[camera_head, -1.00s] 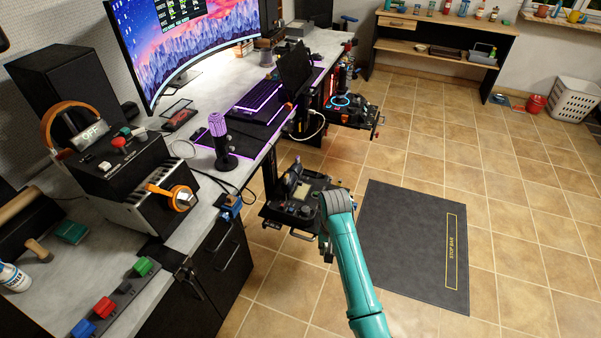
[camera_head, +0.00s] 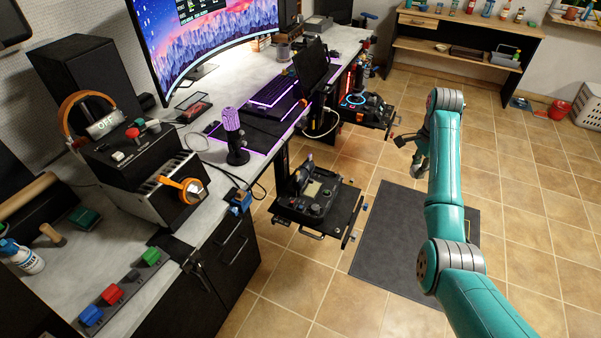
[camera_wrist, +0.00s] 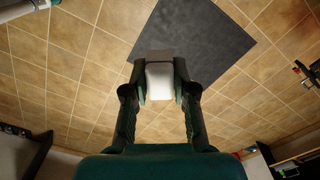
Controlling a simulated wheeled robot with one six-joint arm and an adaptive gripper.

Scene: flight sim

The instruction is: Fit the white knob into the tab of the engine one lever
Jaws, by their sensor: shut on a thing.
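My gripper (camera_head: 418,165) hangs over the floor to the right of the desk, above the dark floor mat. In the wrist view my gripper (camera_wrist: 160,72) is shut on a white piece, the white knob (camera_wrist: 159,83), held between the two fingertips over the floor. The knob is too small to make out in the head view. A black control panel (camera_head: 317,206) juts from the desk edge, left of my gripper and apart from it. A second black panel (camera_head: 370,109) juts out farther back. I cannot tell the engine one lever or its tab at this size.
The floor mat (camera_head: 395,255) lies flat on tiles, with open floor around it. On the desk stand a purple microphone (camera_head: 233,135), a curved monitor (camera_head: 215,40) and a black box (camera_head: 130,150) with coloured knobs. A wooden shelf (camera_head: 465,35) stands at the back.

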